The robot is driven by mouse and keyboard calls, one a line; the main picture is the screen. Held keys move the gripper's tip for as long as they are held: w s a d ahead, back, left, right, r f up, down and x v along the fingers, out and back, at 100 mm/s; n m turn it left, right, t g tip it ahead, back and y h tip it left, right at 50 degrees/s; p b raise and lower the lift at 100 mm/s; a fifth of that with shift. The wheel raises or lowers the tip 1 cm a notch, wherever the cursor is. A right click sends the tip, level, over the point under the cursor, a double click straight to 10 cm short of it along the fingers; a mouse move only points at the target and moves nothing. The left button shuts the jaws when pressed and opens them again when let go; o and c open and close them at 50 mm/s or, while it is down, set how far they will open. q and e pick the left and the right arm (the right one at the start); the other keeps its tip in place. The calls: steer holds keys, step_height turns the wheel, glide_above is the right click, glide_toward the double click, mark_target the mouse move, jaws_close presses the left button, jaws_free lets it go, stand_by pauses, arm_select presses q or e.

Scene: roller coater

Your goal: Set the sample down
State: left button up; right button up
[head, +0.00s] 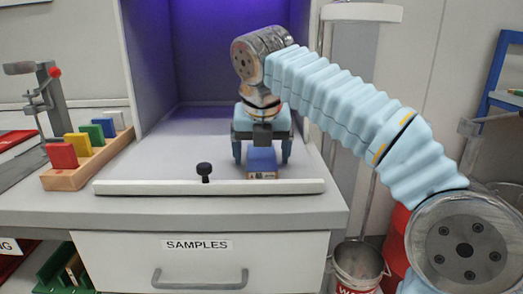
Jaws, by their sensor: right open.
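The sample looks like a blue block (262,163) with a small pale label on its lower front edge. It appears to rest on the pale floor of the booth (215,150), just behind the white front bar. My right gripper (262,155) points down over the block. Its two blue fingers are open, one on each side, with a visible gap to the block on both sides. The gripper body hides the block's upper rear part. My left gripper is not in view.
The white bar (130,187) runs along the booth's front edge, with a black knob (204,170) left of the block. A wooden rack (100,160) with several coloured blocks and a clamp stand (48,100) are at left. Below is a drawer labelled SAMPLES (198,262).

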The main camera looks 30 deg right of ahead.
mark_target(261, 164)
steer(key=p+v, duration=0.2)
steer(key=v, duration=0.5)
steer(key=shift+w+r+p, duration=0.15)
steer(key=shift+p, duration=0.2)
steer(key=shift+v, duration=2.5)
